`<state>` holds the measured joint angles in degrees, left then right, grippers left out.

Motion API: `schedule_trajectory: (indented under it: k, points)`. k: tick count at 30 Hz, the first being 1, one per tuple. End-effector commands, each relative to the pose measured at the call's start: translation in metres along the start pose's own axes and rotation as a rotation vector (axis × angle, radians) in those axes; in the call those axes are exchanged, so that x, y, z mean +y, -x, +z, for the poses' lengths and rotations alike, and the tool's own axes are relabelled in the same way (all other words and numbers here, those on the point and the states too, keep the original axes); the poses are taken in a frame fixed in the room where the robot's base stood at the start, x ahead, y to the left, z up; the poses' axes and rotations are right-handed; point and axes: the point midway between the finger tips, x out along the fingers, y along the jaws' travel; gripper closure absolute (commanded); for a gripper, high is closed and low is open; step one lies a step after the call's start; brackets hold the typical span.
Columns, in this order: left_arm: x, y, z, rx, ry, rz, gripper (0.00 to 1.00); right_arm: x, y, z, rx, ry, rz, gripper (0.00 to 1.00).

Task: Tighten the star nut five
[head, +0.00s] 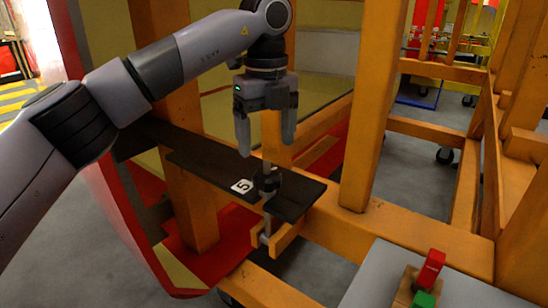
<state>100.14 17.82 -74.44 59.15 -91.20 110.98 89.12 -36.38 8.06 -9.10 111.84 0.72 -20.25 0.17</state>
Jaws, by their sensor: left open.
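The star nut five (268,183) is a dark grey piece on a threaded rod near the right end of a dark flat bar. A white label (243,186) with the number 5 lies on the bar just left of it. My left gripper (265,146) points down above the nut, with its two fingers apart. The rod's upper end shows below and between the fingers. The fingertips look higher than the nut, with no contact visible. My right gripper is not in view.
The dark bar (215,180) rests across an orange frame (372,150) with upright posts close on the right. A red curved panel (125,225) stands at left. A grey surface (390,275) at bottom right holds a red block (431,268) and a green block (423,299).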

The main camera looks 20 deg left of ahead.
Motion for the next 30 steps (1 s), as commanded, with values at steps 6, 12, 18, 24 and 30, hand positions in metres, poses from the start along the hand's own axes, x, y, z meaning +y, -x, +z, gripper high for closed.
schedule_trajectory:
  k: [6,12,18,24,30]
  points:
    - [0.001,-0.025,0.000,0.002,-0.001,0.003,0.20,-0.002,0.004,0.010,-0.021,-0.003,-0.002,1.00]
    - [0.000,-0.055,0.000,0.002,-0.002,0.001,0.20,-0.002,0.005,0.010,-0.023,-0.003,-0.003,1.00]
    - [0.000,-0.069,-0.001,0.002,-0.003,-0.001,0.20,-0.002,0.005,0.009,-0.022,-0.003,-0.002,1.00]
    - [0.000,-0.071,-0.001,0.001,-0.002,-0.001,0.20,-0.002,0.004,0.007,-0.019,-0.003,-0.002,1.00]
    - [0.000,-0.071,-0.001,0.002,-0.002,-0.001,0.66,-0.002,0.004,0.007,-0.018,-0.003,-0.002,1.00]
